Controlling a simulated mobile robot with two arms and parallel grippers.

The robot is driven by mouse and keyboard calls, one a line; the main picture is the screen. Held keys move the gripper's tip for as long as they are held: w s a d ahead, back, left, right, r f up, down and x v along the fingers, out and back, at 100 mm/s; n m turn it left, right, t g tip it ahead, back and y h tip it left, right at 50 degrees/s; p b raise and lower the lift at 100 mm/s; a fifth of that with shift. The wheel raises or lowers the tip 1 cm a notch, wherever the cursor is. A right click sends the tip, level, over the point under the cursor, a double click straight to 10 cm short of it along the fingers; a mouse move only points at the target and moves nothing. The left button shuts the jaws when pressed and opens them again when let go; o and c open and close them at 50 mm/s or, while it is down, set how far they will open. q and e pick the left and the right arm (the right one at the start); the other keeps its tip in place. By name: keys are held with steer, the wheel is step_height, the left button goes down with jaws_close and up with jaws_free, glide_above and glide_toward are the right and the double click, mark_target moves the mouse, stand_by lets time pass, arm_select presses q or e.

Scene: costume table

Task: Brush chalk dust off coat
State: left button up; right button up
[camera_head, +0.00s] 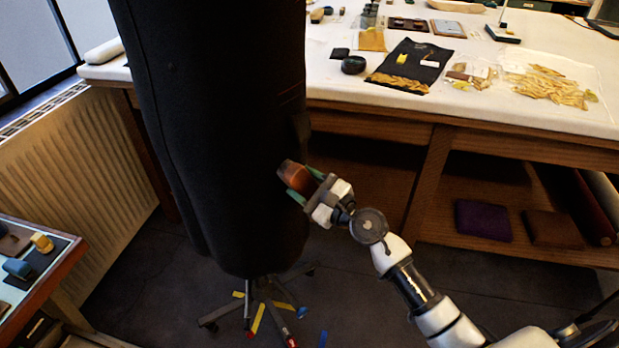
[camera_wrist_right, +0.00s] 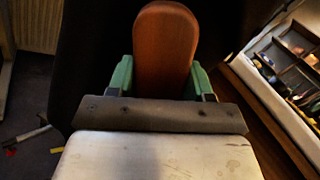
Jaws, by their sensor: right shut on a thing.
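A long black coat (camera_head: 215,110) hangs upright on a wheeled stand, and its top is out of the picture. No chalk dust can be made out on it. My right gripper (camera_head: 303,188) is at the coat's lower right side, shut on a brown wooden brush (camera_head: 292,174). In the right wrist view the brush (camera_wrist_right: 165,50) stands between the two green fingertips. The dark coat is close behind it; I cannot tell whether the brush touches it. My left gripper is not in view.
A white-topped table (camera_head: 330,85) with cloth pieces, a dark bowl (camera_head: 353,65) and small items stands behind the coat. The stand's wheeled base (camera_head: 258,300) is on the floor among coloured pieces. A smaller table (camera_head: 30,262) is at the lower left.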

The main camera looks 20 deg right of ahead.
steer(key=shift+s+a, duration=0.4)
steer(key=shift+a, duration=0.45)
steer(key=shift+s+a+r+p, duration=0.1)
steer(key=shift+s+a+p, duration=0.3)
steer(key=shift+a+p, duration=0.3)
steer(key=shift+s+a+r+p, duration=0.1)
steer(key=shift+s+a+p, duration=0.35)
steer(key=shift+a, duration=0.35)
steer(key=shift+a+f, duration=0.15)
steer(key=shift+a, duration=0.15)
steer(key=shift+d, duration=0.1)
steer(key=shift+s+d+f, duration=0.15)
steer(key=shift+s+d, duration=0.1)
steer(key=shift+s, duration=0.1)
steer(key=shift+r+v, duration=0.15)
steer(key=shift+v, duration=1.15)
steer(key=shift+r+v, duration=0.1)
steer(key=shift+v, duration=1.2)
steer(key=shift+s+a+r, duration=0.1)
